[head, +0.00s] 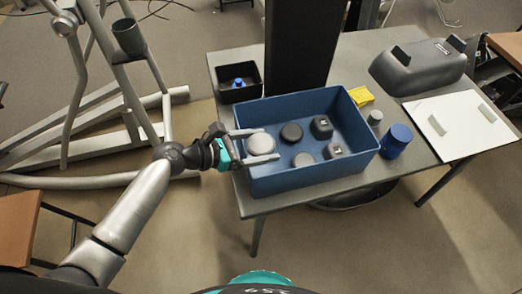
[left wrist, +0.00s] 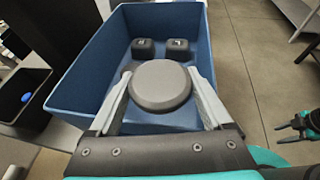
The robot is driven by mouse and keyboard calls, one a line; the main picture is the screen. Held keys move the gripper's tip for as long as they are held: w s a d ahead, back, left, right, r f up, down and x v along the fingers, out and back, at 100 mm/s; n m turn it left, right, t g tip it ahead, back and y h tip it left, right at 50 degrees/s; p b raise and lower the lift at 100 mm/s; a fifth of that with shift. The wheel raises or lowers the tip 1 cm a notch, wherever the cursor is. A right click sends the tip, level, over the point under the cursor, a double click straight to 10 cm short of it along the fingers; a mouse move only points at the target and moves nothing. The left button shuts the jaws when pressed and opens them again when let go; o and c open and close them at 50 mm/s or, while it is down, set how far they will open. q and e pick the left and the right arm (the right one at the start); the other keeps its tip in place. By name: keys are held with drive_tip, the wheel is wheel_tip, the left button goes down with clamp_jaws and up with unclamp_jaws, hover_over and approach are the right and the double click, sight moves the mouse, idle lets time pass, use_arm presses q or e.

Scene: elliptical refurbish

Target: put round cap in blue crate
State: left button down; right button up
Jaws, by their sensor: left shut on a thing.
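My left gripper (head: 266,145) is shut on a grey round cap (head: 259,142), one finger on each side of it. It holds the cap over the left end of the blue crate (head: 315,174). In the left wrist view, the cap (left wrist: 160,85) sits between the fingers with the open crate (left wrist: 85,63) beyond and below. Inside the crate are a dark round cap (head: 291,132), a grey round piece (head: 303,159) and two dark blocks (head: 322,126). A dark gripper with teal parts, apparently my right one (left wrist: 302,122), shows at the right edge of the left wrist view.
A small black bin (head: 239,94) with a blue item stands behind the crate's left end. A blue jar (head: 396,141), a small grey cylinder (head: 375,117) and a yellow sponge (head: 360,96) are to the right. A dark column (head: 300,45) rises behind the crate.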

use_arm(q)
drive_tip(key=shift+f, duration=0.8)
drive_tip(key=shift+f+b, duration=0.45)
drive_tip(key=shift+f, duration=0.15)
unclamp_jaws()
drive_tip(key=shift+r, duration=0.35)
drive_tip(key=p+v, duration=0.2)
drive_tip(key=v, duration=1)
drive_tip(key=shift+r, duration=0.25)
